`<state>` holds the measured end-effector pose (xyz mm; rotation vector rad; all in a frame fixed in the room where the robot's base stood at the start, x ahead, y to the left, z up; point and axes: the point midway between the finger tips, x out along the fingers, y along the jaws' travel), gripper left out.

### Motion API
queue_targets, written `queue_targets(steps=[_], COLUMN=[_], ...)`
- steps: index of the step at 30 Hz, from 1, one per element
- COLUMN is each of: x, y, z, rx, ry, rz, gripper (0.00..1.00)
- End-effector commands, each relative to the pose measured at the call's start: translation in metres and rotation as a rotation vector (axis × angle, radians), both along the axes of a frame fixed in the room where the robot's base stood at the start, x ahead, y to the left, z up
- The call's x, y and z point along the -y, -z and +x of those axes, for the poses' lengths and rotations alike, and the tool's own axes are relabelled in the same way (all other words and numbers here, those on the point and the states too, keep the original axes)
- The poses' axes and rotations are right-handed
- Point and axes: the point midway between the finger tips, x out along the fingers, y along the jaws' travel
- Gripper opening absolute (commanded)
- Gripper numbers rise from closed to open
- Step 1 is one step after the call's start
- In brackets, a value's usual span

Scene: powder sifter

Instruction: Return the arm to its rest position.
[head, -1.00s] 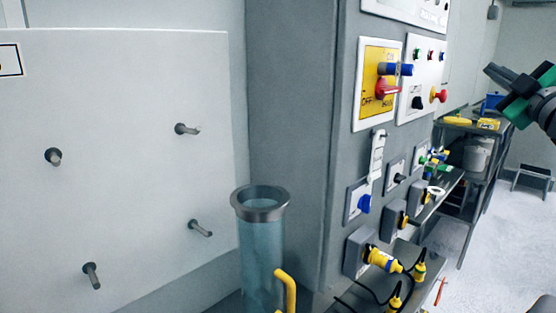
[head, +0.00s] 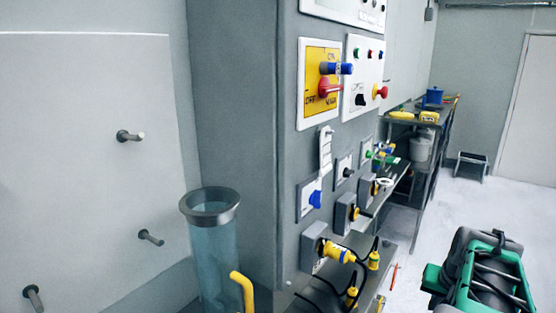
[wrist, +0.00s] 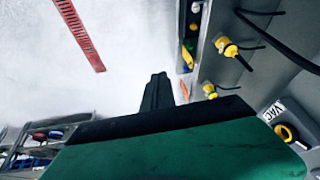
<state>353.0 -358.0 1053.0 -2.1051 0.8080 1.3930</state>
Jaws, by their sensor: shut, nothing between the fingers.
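My arm (head: 485,275), green and grey, shows at the lower right of the head view, apart from the grey control cabinet. The fingers of my gripper cannot be made out there. In the wrist view the dark fingers of my gripper (wrist: 157,90) stand together above the green body. They are shut with nothing between them, over pale floor.
A yellow plug (head: 338,252) with black cables is below. A clear cylinder (head: 212,250) stands at its left. Shelving (head: 420,150) runs behind. Open floor (head: 480,205) lies at right.

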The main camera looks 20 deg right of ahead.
Motion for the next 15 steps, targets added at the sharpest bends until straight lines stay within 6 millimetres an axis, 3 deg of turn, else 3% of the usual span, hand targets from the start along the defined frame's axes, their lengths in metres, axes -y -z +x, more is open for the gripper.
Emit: queue_targets(steps=[1, 3, 7, 10, 12, 15], x=[-0.042, -0.098, -0.202, -0.265, -0.299, -0.339], y=[0.018, 0.04, 0.064, 0.057, 0.036, 0.021], z=[-0.009, -0.026, -0.044, -0.034, -0.016, -0.007], rx=[-0.063, -0.15, -0.236, -0.202, -0.14, -0.09], ry=[-0.014, -0.05, -0.23, -0.438, -0.572, -0.716], rz=[0.049, 0.097, 0.086, 0.033, -0.017, -0.05], gripper=[0.0, 0.0, 0.0, 0.0, 0.0, 0.0])
